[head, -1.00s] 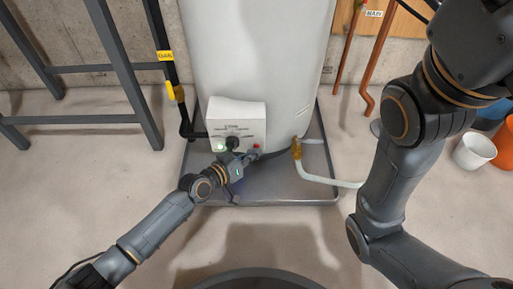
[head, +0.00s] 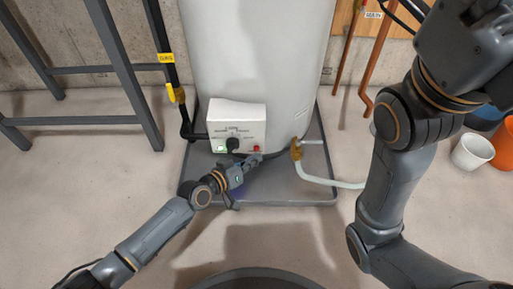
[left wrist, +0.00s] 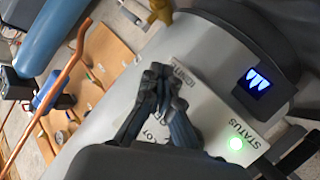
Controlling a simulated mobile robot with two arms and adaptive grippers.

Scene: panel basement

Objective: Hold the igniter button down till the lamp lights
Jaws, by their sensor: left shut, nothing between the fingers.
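A white control box (head: 237,118) sits low on the front of the white tank. It has a black knob (head: 233,144), a red button (head: 257,149) at lower right and a green light (head: 221,148) at lower left. My left gripper (head: 257,158) is shut and empty, its tips just below the red button; contact cannot be told. In the left wrist view its fingers (left wrist: 160,74) hide part of the panel lettering. There the STATUS lamp (left wrist: 236,143) glows green, and a small window (left wrist: 257,82) shows blue flame shapes. My right gripper is out of frame.
The tank (head: 262,60) stands in a grey drip tray (head: 290,197) with a brass valve (head: 296,150) and pale hose at right. A black pipe (head: 186,118) runs at left beside a grey metal frame (head: 125,75). A white bucket (head: 472,151) stands at far right.

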